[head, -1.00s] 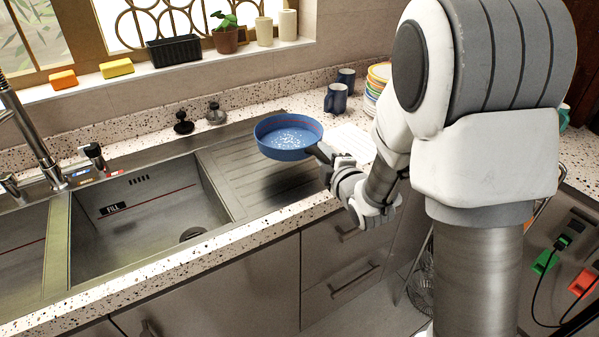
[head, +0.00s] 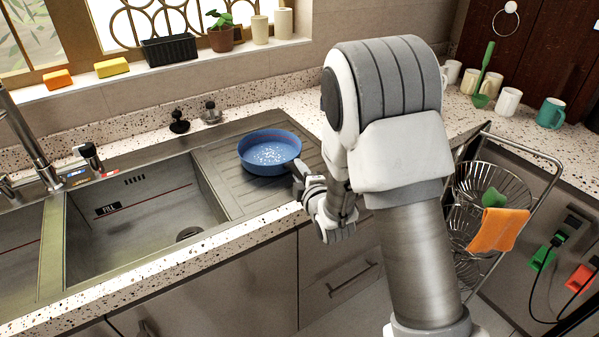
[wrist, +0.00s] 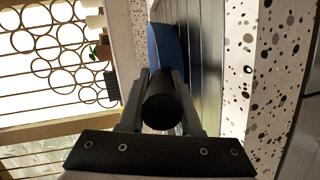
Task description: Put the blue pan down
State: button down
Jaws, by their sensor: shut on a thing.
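The blue pan (head: 270,150) is over the ribbed drainboard (head: 222,168) to the right of the sink basin, open side up. Its inside shows white specks. I cannot tell whether its base touches the drainboard. My gripper (head: 300,172) is at the counter's front edge, shut on the pan's dark handle. In the wrist view the round black handle end (wrist: 163,103) sits between the two fingers of my gripper (wrist: 160,100), and a strip of the blue pan (wrist: 164,50) shows beyond. My arm hides part of the counter to the right.
The sink basin (head: 150,215) lies left of the drainboard. Two dark stoppers (head: 179,122) stand behind it. A wire rack (head: 480,205) with an orange cloth (head: 497,230) stands at the right. Several mugs, including a teal mug (head: 551,113), line the right counter.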

jog(key=c, duration=1.1)
grip_release()
jog(key=shift+f+b, duration=0.2)
jog(key=shift+b, duration=0.1)
jog(key=o, duration=0.5)
jog(key=shift+r, duration=0.15)
